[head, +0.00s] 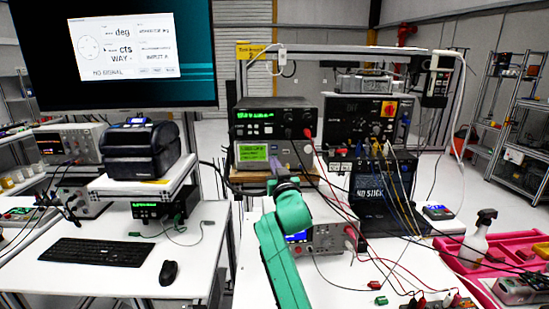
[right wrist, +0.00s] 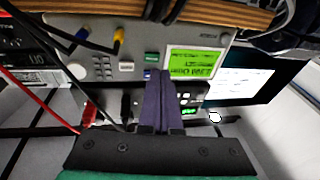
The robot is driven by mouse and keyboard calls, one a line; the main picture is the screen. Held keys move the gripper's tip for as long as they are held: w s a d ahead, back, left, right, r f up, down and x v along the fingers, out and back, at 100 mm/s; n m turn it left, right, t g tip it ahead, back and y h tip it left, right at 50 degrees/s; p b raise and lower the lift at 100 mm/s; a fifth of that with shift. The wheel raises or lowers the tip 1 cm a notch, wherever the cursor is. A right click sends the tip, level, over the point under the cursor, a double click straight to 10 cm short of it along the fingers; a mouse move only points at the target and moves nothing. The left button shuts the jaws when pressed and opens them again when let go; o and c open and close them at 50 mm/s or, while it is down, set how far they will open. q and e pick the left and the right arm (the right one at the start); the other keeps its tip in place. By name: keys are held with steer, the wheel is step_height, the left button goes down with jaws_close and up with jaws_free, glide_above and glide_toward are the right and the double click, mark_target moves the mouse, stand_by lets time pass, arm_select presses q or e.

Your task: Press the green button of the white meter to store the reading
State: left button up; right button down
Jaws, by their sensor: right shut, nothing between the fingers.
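The white meter (head: 265,155) with a lit green display stands on a wooden shelf under a black instrument. In the right wrist view the meter (right wrist: 105,62) appears upside down, its display (right wrist: 193,63) reading in ohms. The small green button (right wrist: 152,57) sits beside the display. My right gripper (head: 290,180) is in front of the meter. In the wrist view its dark fingers (right wrist: 159,72) are together and empty, with the tips right by the green button. I cannot tell whether they touch it. My left gripper is not in view.
A black instrument (head: 275,118) sits on top of the meter. Red and black cables hang to its right. Another bench instrument (head: 322,238) stands below, beside my arm. The keyboard (head: 102,252) and mouse (head: 168,272) lie on the left table.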

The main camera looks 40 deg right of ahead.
steer(key=a+r+v, duration=0.1)
steer(key=v, duration=0.5)
steer(key=shift+s+a, duration=0.15)
steer(key=shift+a, duration=0.1)
stand_by(0.4)
steer(key=s+a+f+n+g+y, duration=0.2)
steer(key=s+a+f+g, duration=0.15)
steer(key=f, duration=0.55)
steer(key=s+a+f+n+g+y, duration=0.1)
steer(key=s+a+f+g+y, duration=0.2)
steer(key=f, duration=0.5)
steer(key=s+a+f+n+g+y, duration=0.2)
steer(key=s+a+f, duration=0.2)
steer(key=f, duration=0.5)
steer(key=s+a+f+n+g+y, duration=0.2)
steer(key=s+a+f+g, duration=0.45)
steer(key=s, duration=0.55)
step_height(320, 180, down, 25)
steer(key=s+b, duration=0.2)
steer(key=s+d+f+g+b, duration=0.1)
steer(key=s+d+f+b, duration=0.1)
steer(key=s+f, duration=1.5)
steer(key=shift+s+d+f+g, duration=0.3)
steer(key=shift+f+g, duration=0.1)
steer(key=shift+f, duration=0.45)
